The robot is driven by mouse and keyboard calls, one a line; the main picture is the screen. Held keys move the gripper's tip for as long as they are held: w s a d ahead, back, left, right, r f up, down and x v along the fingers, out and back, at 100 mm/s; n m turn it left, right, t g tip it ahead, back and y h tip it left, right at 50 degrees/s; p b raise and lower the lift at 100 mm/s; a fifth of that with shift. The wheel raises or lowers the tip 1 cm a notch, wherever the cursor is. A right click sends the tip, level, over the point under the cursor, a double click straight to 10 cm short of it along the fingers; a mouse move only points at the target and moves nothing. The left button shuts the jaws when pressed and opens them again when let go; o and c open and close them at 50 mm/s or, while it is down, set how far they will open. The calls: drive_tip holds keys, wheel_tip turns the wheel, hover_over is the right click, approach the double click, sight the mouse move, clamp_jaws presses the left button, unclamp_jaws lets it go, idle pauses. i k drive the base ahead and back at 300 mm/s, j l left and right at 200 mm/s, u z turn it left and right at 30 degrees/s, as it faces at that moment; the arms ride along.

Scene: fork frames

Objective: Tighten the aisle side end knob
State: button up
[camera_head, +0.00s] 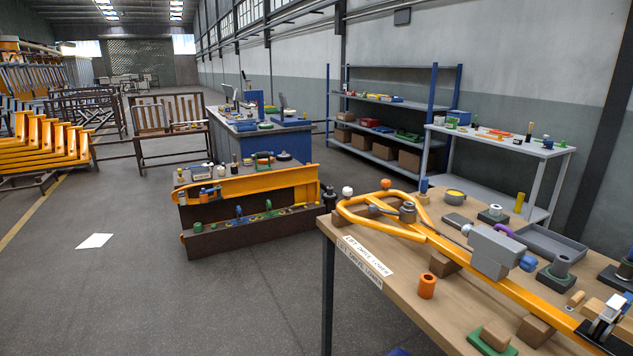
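Several coloured knobs show, and I cannot tell for sure which one is the aisle side end knob. In the middle, a brown bench fixture (225,240) with a yellow beam (265,180) carries a row of knobs. A green knob (197,227) is at its left end, nearest the open aisle floor. A blue knob (239,211) and another green knob (268,205) stand farther right along the row. How tight any knob is cannot be seen. My gripper is not in view.
A wooden table (350,236) with a yellow fork frame (460,254) and a grey box (493,251) fills the right foreground. A blue workbench (285,143) stands behind the fixture. A white sheet (95,241) lies on the floor. Open floor (120,300) spreads at left.

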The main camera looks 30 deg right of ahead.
sight(347, 191)
drive_tip(key=i, duration=1.85)
